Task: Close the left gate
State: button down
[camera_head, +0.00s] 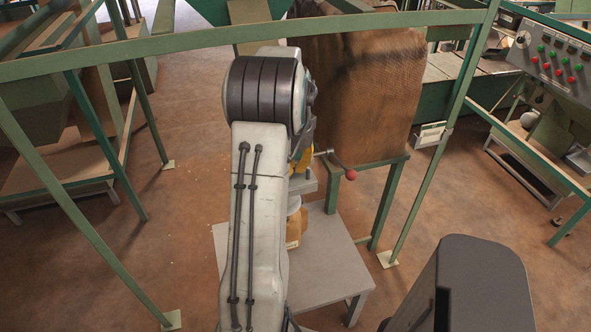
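I cannot make out the left gate for certain. A lever with a red ball knob (351,175) sticks out to the right from behind my arm, next to a yellow part (302,162) that is mostly hidden. A green hopper (30,105) stands at the left edge, with no clear gate showing on it. My arm stands upright in the middle of the view and covers much of what is behind it. My gripper is not visible.
A grey metal table (335,265) stands behind my arm. A brown woven sack (360,90) rests on a green stand (385,205). Green frame posts (150,45) cross the foreground. A control panel (555,60) is at upper right. Floor is open at left and right.

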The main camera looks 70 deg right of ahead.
jog(key=shift+s+a+f, duration=0.1)
jog(key=shift+a+f, duration=0.15)
jog(key=shift+f, duration=0.05)
jog(key=c, duration=1.8)
grip_release()
jog(key=o, duration=0.7)
jog(key=shift+d+r, duration=0.1)
jog(key=shift+r, duration=0.05)
jog(key=shift+c, duration=0.2)
jog(key=shift+r, duration=0.15)
notch_tip(320, 180, up, 12)
